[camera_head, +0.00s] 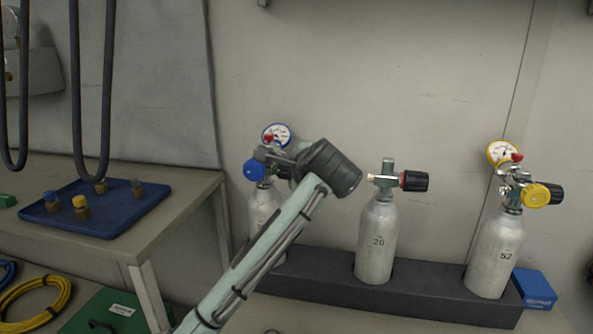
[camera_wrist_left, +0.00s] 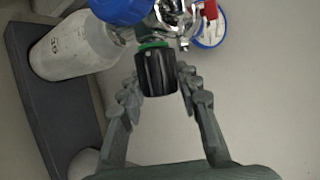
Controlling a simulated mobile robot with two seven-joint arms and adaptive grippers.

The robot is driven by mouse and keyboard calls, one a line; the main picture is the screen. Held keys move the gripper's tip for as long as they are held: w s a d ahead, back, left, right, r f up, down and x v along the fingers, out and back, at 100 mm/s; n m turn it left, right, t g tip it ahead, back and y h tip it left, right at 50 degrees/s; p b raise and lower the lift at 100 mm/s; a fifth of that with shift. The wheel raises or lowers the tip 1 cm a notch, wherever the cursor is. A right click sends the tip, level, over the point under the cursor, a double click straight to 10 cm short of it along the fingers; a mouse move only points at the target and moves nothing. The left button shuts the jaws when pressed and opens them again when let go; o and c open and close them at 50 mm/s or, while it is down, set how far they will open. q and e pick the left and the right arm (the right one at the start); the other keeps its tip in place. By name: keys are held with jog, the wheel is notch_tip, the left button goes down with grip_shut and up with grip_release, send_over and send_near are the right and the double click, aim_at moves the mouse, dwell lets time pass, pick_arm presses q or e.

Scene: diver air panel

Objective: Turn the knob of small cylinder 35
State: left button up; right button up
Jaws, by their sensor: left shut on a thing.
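The leftmost small cylinder (camera_head: 263,212) is silver and stands upright in a dark rack. Its number is hidden by my arm in the head view; the cylinder in the left wrist view (camera_wrist_left: 70,48) bears a number that I cannot read surely. A black knob (camera_wrist_left: 157,73) with a green ring sticks out from its valve. My left gripper (camera_wrist_left: 160,80) is shut on this knob, one finger on each side. In the head view my left gripper (camera_head: 286,163) is at the valve and hides the knob. My right gripper is not in view.
A blue regulator cap (camera_head: 254,170) and blue-rimmed gauge (camera_head: 276,135) are on the valve's far side. Cylinder 20 (camera_head: 377,240) and cylinder 52 (camera_head: 494,250) stand to the right in the same rack (camera_head: 430,285). A table with a blue tray (camera_head: 140,212) is at left.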

pick_arm(q)
jog(key=o, duration=1.2)
jog(key=v, duration=1.2)
